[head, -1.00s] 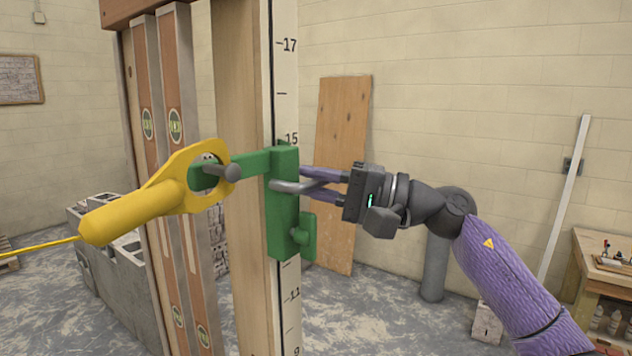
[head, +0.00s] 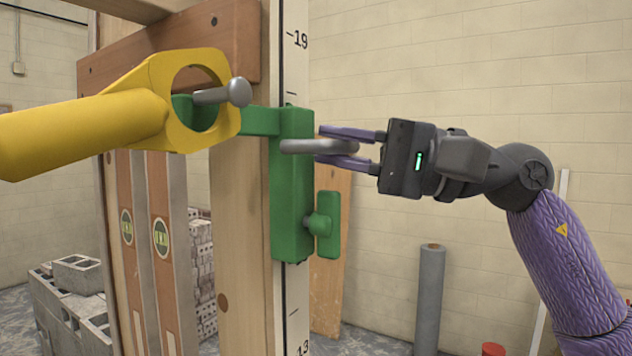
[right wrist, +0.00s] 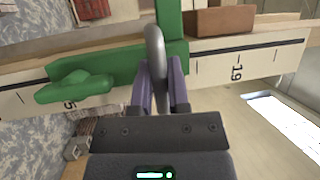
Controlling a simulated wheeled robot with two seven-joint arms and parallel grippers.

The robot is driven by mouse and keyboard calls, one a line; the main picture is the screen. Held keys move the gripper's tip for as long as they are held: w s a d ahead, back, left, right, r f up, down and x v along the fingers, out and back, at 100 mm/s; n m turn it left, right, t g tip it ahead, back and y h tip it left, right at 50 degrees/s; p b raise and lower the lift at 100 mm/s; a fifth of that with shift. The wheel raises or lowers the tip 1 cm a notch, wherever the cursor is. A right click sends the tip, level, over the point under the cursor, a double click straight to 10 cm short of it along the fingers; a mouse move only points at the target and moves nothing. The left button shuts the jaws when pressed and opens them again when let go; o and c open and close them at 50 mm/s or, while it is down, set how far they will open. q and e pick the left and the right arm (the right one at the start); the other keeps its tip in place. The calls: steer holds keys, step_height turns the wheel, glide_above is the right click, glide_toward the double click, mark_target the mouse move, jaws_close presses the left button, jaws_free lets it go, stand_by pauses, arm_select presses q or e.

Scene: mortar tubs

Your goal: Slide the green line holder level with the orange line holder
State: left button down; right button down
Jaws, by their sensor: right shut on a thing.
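The green line holder (head: 292,185) sits around the edge of an upright wooden post with a number scale. Its top is between the 19 mark and the hidden marks below. My right gripper (head: 322,147) is shut on the holder's grey handle (head: 305,146), to the right of the post. In the right wrist view, the grey handle (right wrist: 155,60) stands between my fingers, with the green holder (right wrist: 115,70) behind. A green clamp knob (head: 325,225) sticks out on the holder's right side. No orange line holder is in view. My left gripper is not in view.
A yellow piece (head: 170,105) with a ring hangs around the green arm and grey pin, left of the post (head: 240,220). A brown crosspiece (head: 170,50) lies close behind them. Grey blocks (head: 75,290) stand lower left; a grey pipe (head: 430,295) stands behind my right arm.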

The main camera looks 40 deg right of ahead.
steer(key=shift+r+p, duration=0.55)
steer(key=shift+r, duration=0.65)
steer(key=c, duration=0.6)
jaws_free()
steer(key=shift+f, duration=0.1)
